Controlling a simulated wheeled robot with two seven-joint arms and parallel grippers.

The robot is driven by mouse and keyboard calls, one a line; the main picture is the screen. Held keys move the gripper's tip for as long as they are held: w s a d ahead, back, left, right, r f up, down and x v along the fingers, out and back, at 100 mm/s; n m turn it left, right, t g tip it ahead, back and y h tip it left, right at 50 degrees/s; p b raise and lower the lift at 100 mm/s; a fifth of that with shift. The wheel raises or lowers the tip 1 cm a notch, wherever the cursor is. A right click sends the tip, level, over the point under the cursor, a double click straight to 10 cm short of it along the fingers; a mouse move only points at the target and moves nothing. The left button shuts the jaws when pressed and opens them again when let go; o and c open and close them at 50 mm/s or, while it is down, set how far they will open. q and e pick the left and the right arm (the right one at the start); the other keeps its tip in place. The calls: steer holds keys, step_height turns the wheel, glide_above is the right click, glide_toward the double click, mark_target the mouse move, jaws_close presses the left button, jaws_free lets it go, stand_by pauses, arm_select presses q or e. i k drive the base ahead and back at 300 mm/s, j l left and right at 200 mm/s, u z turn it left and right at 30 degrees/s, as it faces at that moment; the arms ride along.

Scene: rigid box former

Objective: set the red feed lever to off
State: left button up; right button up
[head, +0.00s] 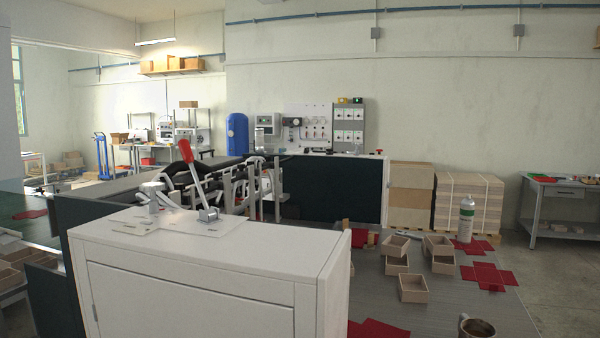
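The red feed lever (198,178) stands on top of the white cabinet in the head view. Its lower end sits in a grey metal bracket (208,214) on a pale plate (178,222). The lever tilts up and to the left. Any markings on the plate are too small to read. Neither of my grippers shows in this view, and nothing is touching the lever.
The white cabinet (200,300) fills the front left. A small whitish fitting (153,195) stands left of the lever. Black and metal machinery (240,185) lies close behind it. Open boxes (413,288), red blanks (488,276), a bottle (466,220) and a mug (476,327) are at right.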

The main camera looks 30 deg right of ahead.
mark_target(184, 145)
steer(key=i+j+z, duration=0.4)
steer(key=z, duration=0.25)
steer(key=i+j+z, duration=0.15)
steer(key=j+z, duration=0.15)
steer(key=i+j+z, duration=0.1)
steer(key=j+z, duration=0.55)
steer(key=j, duration=0.15)
steer(key=j+z, duration=0.1)
steer(key=j, duration=0.25)
steer(key=i, duration=0.05)
